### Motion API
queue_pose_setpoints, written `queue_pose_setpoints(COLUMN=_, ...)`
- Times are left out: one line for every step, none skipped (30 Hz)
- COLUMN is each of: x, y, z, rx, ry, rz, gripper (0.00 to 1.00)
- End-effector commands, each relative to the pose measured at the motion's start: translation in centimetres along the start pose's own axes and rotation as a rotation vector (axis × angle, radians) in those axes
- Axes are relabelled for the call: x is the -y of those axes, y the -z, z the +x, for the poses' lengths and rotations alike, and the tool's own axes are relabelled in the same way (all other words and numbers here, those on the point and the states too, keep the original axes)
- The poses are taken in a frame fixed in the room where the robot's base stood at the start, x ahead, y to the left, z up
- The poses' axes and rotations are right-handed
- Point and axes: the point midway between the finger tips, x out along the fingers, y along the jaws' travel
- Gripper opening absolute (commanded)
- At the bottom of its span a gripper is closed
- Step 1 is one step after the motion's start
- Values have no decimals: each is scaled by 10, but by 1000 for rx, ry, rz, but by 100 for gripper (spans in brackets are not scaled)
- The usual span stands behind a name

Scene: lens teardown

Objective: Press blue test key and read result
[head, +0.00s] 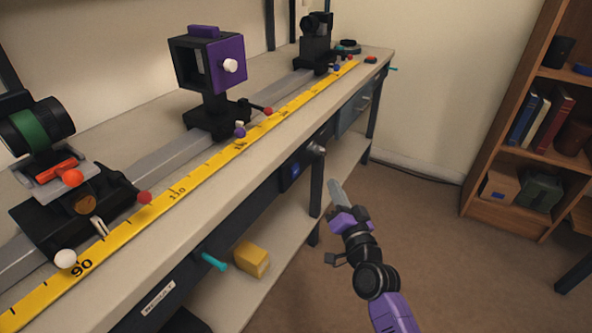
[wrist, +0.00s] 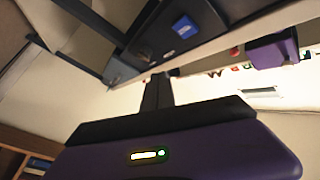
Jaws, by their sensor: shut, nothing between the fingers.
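The blue test key (head: 295,170) is a small blue square on a dark panel on the front face of the bench. It also shows in the wrist view (wrist: 185,27), on its dark panel near the top. My gripper (head: 338,190) is shut and empty, to the right of the key and apart from it, out in front of the bench. In the wrist view its dark fingers (wrist: 157,92) point up toward the panel, below the key. I cannot read any result in either view.
On the bench (head: 225,185), a rail carries a green-banded lens (head: 38,127), a purple-sided frame (head: 230,62) and a black mount (head: 315,50). A round knob (head: 316,149) and a teal handle (head: 213,261) stick out in front. A bookshelf (head: 530,150) stands right; floor between is clear.

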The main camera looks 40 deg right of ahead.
Motion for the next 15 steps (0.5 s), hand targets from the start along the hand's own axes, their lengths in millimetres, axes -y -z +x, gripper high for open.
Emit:
queue_pose_setpoints(x=6, y=0, z=5, rx=1, ry=1, rz=1, gripper=0)
queue_pose_setpoints(x=7, y=-2, z=7, rx=2, ry=0, rz=1, gripper=0)
queue_pose_setpoints(x=11, y=-3, z=11, rx=1, ry=1, rz=1, gripper=0)
queue_pose_setpoints(x=13, y=-6, z=14, rx=2, ry=1, rz=1, gripper=0)
queue_pose_setpoints(x=16, y=-8, z=17, rx=2, ry=1, rz=0, gripper=0)
queue_pose_setpoints(x=17, y=-11, z=20, rx=2, ry=1, rz=1, gripper=0)
queue_pose_setpoints(x=20, y=-13, z=24, rx=2, ry=1, rz=1, gripper=0)
queue_pose_setpoints(x=21, y=-15, z=26, rx=2, ry=1, rz=2, gripper=0)
queue_pose_setpoints(x=24, y=-18, z=30, rx=1, ry=1, rz=2, gripper=0)
queue_pose_setpoints(x=26, y=-20, z=32, rx=2, ry=1, rz=1, gripper=0)
queue_pose_setpoints(x=28, y=-22, z=35, rx=2, ry=2, rz=0, gripper=0)
queue_pose_setpoints(x=30, y=-25, z=38, rx=2, ry=1, rz=-1, gripper=0)
queue_pose_setpoints(x=32, y=-27, z=40, rx=1, ry=1, rz=0, gripper=0)
queue_pose_setpoints(x=33, y=-29, z=42, rx=2, ry=1, rz=0, gripper=0)
queue_pose_setpoints(x=34, y=-31, z=45, rx=2, ry=1, rz=0, gripper=0)
